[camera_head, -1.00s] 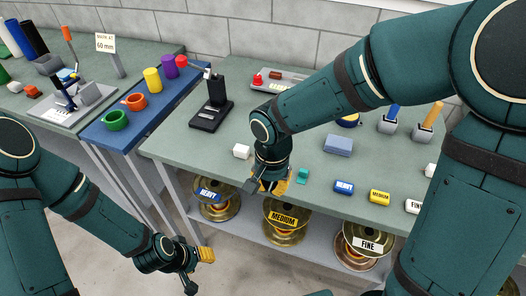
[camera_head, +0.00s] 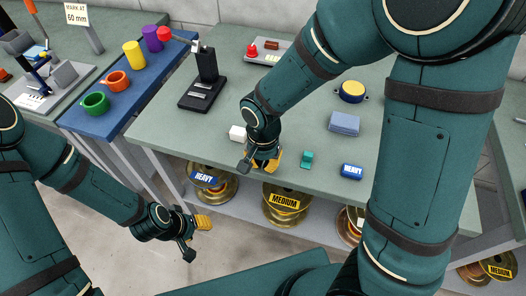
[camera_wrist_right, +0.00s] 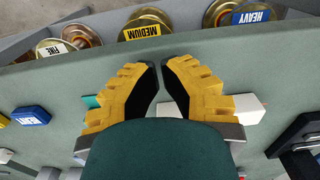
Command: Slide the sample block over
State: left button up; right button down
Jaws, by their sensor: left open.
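I cannot tell for sure which thing is the sample block. A small teal piece (camera_head: 306,160) stands to the gripper's right, partly hidden behind a finger in the right wrist view (camera_wrist_right: 90,101). My right gripper points down near the bench's front edge; I see nothing between its fingers, and their opening is unclear. My left gripper (camera_head: 196,234) is open and empty, in front of the bench.
A blue HEAVY box (camera_head: 352,172), a blue-grey block (camera_head: 344,123) and a black stand (camera_head: 204,85) are on the bench. Labelled spools, HEAVY (camera_head: 211,184) and MEDIUM (camera_head: 285,205), sit on a shelf below. A blue board (camera_head: 130,112) with coloured cups lies at left.

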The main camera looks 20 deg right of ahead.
notch_tip(320, 180, down, 2)
jog(key=shift+s+f, duration=0.1)
jog(key=shift+w+d+r, duration=0.15)
jog(key=shift+w+d, duration=0.25)
jog(key=shift+w, duration=0.2)
jog(key=shift+w+d+r, duration=0.15)
jog(key=shift+w+d, duration=0.2)
jog(key=shift+w, duration=0.25)
jog(key=shift+w+d, duration=0.35)
jog(key=shift+w, duration=0.2)
jog(key=shift+w+d+r, duration=0.1)
jog(key=shift+w+d, duration=0.15)
jog(key=shift+w, duration=0.15)
jog(key=w+d, duration=0.2)
jog(key=w, duration=0.1)
jog(key=w+d+p, duration=0.1)
jog(key=w+d, duration=0.1)
jog(key=w, duration=0.1)
jog(key=w+d, duration=0.2)
jog(key=w, duration=0.2)
jog(key=shift+d, duration=0.4)
